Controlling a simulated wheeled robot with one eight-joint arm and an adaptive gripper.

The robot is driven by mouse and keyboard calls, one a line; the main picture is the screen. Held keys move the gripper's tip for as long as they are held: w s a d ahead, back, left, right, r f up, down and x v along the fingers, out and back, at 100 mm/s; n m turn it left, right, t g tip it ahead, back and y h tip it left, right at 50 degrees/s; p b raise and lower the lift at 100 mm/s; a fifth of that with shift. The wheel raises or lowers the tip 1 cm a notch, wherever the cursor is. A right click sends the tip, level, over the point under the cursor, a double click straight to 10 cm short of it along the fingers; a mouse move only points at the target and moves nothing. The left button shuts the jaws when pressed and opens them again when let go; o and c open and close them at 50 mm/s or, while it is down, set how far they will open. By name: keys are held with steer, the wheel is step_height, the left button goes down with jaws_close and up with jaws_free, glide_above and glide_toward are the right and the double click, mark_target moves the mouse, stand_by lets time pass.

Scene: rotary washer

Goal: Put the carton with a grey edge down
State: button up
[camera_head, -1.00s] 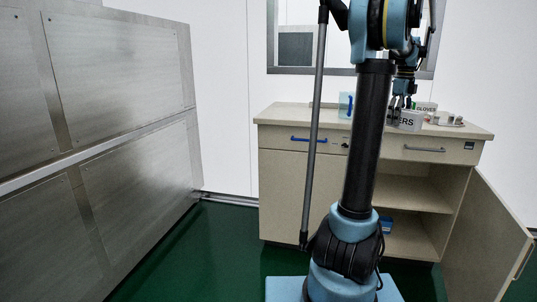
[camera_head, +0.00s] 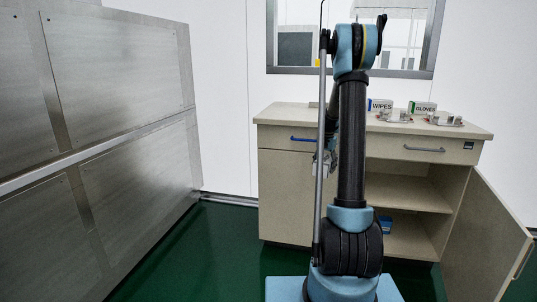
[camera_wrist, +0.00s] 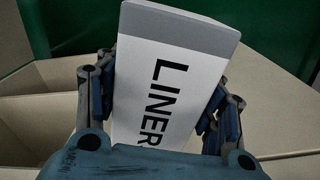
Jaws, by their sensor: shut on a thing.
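The carton with a grey edge (camera_wrist: 145,75) is white with dark lettering reading LINER, and a grey band (camera_wrist: 180,25) runs across its far end. It fills the middle of the wrist view, slightly tilted. My gripper (camera_wrist: 163,80) is shut on it, with a finger on each side. In the head view my gripper (camera_head: 325,162) hangs low before the cabinet's left front, partly behind my arm. The carton cannot be made out clearly there.
The beige cabinet (camera_head: 283,185) has an open right door (camera_head: 487,235) and a shelf with a blue box (camera_head: 385,225). On its top stand a WIPES carton (camera_head: 380,105), a GLOVES carton (camera_head: 423,107) and small metal items. Green floor (camera_head: 225,245) is clear at left.

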steer(key=a+f+n, duration=0.6)
steer(key=a+f, duration=0.2)
steer(key=a, duration=0.1)
steer(key=s+f, duration=0.6)
steer(key=f, duration=0.1)
steer(key=shift+s+d+f, duration=0.15)
steer(key=shift+s+f, duration=0.05)
steer(key=shift+f, duration=0.15)
steer(key=shift+s, duration=0.1)
